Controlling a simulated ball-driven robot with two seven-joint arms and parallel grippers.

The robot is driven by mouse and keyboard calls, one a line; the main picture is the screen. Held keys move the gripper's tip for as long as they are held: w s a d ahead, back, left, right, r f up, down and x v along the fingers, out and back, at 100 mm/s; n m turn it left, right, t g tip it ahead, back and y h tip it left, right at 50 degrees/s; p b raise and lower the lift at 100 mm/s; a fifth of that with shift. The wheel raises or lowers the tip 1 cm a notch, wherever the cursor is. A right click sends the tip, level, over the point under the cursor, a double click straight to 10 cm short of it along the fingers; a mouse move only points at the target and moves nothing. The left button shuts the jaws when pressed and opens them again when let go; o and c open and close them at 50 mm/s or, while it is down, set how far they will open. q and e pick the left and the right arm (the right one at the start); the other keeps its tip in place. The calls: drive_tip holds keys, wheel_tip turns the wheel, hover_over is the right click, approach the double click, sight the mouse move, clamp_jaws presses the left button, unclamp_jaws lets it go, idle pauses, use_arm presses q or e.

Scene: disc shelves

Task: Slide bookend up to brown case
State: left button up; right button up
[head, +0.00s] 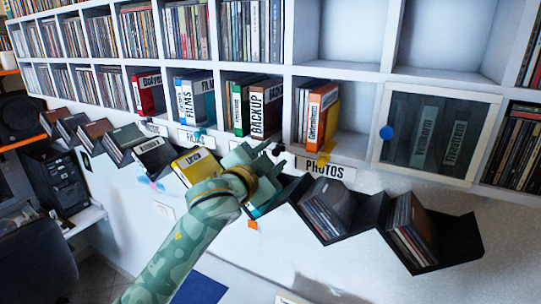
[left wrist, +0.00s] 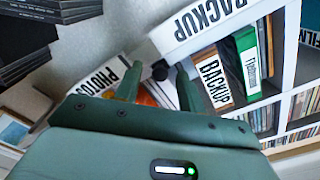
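The brown case (head: 257,117), labelled BACKUP, stands upright in a shelf compartment beside a green case (head: 239,108). In the left wrist view the brown case (left wrist: 214,78) is right of the fingers. A small black knob (left wrist: 160,70), perhaps part of the bookend, shows between the fingertips there; contact cannot be told. The rest of the bookend is hidden or not clear against the dark compartment. My left gripper (head: 272,154) is at the shelf's front edge, just below the brown case. Its fingers (left wrist: 158,82) are apart. My right gripper is not in view.
An orange case (head: 316,118) with a yellow plate stands in the compartment to the right, above the PHOTOS label (head: 325,170). A glass door (head: 428,132) with a blue knob is farther right. Zigzag disc racks (head: 335,225) hang below the shelf.

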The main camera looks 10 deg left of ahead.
use_arm(q)
clamp_jaws()
drive_tip(key=a, duration=0.1)
drive_tip(key=w+a+p, duration=0.1)
drive_tip(key=a, duration=0.2)
drive_tip(key=shift+w+a+p, duration=0.25)
drive_tip(key=shift+w+p, duration=0.05)
drive_tip(key=shift+p, duration=0.05)
unclamp_jaws()
drive_tip(key=shift+d, duration=0.15)
drive_tip(key=shift+s, duration=0.15)
